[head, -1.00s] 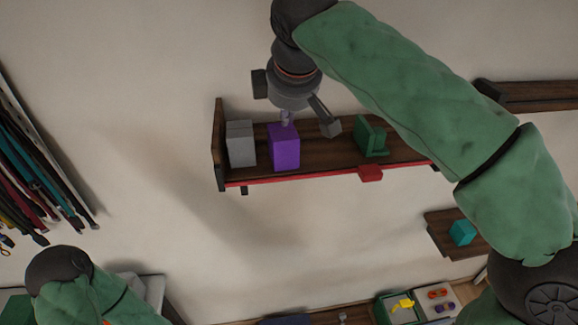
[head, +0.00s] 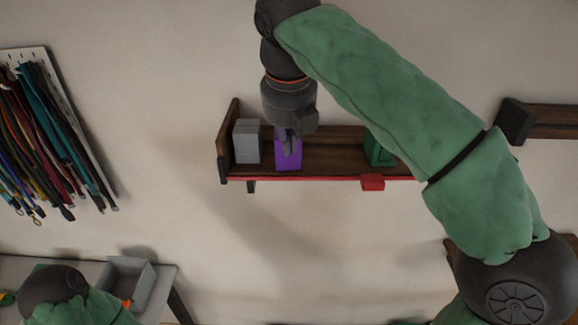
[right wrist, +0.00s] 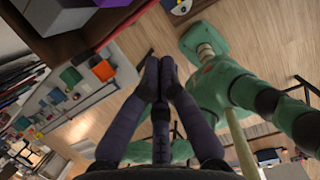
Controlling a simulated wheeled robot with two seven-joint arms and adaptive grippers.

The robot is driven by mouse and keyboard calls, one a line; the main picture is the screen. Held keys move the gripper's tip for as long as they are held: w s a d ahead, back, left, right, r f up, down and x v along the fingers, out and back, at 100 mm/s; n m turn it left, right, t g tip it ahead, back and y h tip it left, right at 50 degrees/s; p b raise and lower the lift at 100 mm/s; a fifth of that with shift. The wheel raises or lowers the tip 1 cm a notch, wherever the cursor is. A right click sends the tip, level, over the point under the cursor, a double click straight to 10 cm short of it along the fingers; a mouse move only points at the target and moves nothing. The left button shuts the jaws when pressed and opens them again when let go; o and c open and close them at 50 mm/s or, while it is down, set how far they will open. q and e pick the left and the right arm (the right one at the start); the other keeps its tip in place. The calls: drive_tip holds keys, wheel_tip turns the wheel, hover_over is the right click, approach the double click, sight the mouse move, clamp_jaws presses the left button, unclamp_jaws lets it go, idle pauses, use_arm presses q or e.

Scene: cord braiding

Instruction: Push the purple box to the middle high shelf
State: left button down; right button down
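The purple box (head: 288,162) stands on the dark wooden high shelf (head: 330,160), between a grey block and a green block. Its lower front is near the red front strip. My right gripper (head: 289,150) comes down from above, and its fingers overlap the upper part of the box in the head view; I cannot tell if they touch it. In the right wrist view the right gripper (right wrist: 160,68) has its fingertips close together with nothing between them. The purple box's edge (right wrist: 118,3) shows at the top there. My left gripper is out of view.
The grey block (head: 247,141) stands left of the box, near the shelf's end wall. The green block (head: 379,150) is farther right, partly behind my arm. A red tab (head: 372,182) sits on the front strip. Cords (head: 50,140) hang at left.

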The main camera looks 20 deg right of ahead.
sight(293, 162)
drive_tip(key=w+f, duration=0.2)
drive_tip(key=f, duration=0.1)
drive_tip(key=w+d+f, duration=0.1)
drive_tip(key=w+f, duration=0.1)
drive_tip(key=f, duration=0.1)
drive_tip(key=w+f, duration=0.2)
drive_tip(key=f, duration=0.1)
drive_tip(key=shift+d+f, duration=0.3)
drive_tip(key=shift+d, duration=0.05)
drive_tip(key=shift+w+d, duration=0.1)
drive_tip(key=shift+w, duration=0.25)
